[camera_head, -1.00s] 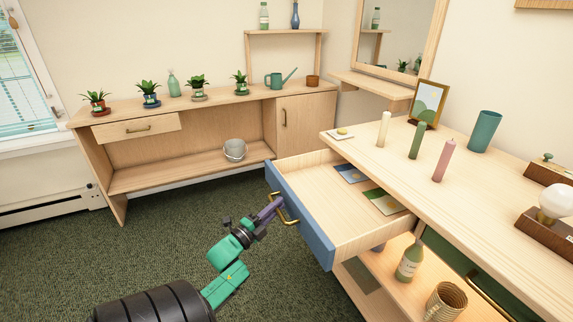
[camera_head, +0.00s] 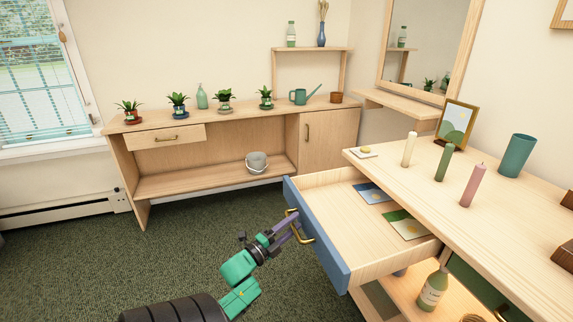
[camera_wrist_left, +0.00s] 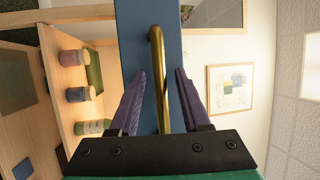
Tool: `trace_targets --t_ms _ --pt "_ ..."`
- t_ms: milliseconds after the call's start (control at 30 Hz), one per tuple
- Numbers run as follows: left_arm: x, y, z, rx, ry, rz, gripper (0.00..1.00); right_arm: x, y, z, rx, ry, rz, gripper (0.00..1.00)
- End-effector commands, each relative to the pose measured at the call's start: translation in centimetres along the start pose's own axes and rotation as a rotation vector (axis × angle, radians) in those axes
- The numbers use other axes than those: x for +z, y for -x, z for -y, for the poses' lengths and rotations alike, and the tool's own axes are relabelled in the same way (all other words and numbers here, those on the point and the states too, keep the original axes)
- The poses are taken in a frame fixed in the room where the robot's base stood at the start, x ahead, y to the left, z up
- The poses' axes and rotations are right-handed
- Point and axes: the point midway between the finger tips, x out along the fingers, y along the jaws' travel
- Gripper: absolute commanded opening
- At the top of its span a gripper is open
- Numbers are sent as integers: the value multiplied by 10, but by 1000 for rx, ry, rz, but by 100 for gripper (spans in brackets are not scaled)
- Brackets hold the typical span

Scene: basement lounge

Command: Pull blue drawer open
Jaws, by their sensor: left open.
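The blue drawer (camera_head: 315,232) stands pulled out from the wooden dresser on the right in the head view, its inside showing. Two flat cards, a blue one (camera_head: 372,193) and a green one (camera_head: 408,225), lie in it. Its brass handle (camera_head: 301,227) also shows in the left wrist view (camera_wrist_left: 160,75). My left gripper (camera_head: 291,225) is at the handle. In the left wrist view its purple fingers (camera_wrist_left: 158,95) are apart, one on each side of the handle bar, with gaps visible. My right gripper is not in view.
Candles, a teal cup (camera_head: 516,156) and a picture frame (camera_head: 457,123) stand on the dresser top. A bottle (camera_head: 432,290) stands on the shelf below the drawer. A low cabinet (camera_head: 235,122) with plants stands at the back.

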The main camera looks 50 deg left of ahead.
Motion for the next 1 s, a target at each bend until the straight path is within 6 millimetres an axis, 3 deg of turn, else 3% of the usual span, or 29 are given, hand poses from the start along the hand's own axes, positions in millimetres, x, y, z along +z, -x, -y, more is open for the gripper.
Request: trace_targets --t_ms 167,500,600,733,1000 --pt "0 20 -1 3 1 2 47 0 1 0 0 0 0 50" --pt "0 113 -2 6 1 3 47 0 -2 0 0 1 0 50" --pt "0 132 -2 3 1 2 47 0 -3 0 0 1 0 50" --pt "0 144 -1 2 1 0 47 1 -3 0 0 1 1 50" --pt "0 145 0 1 0 0 47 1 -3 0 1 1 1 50"
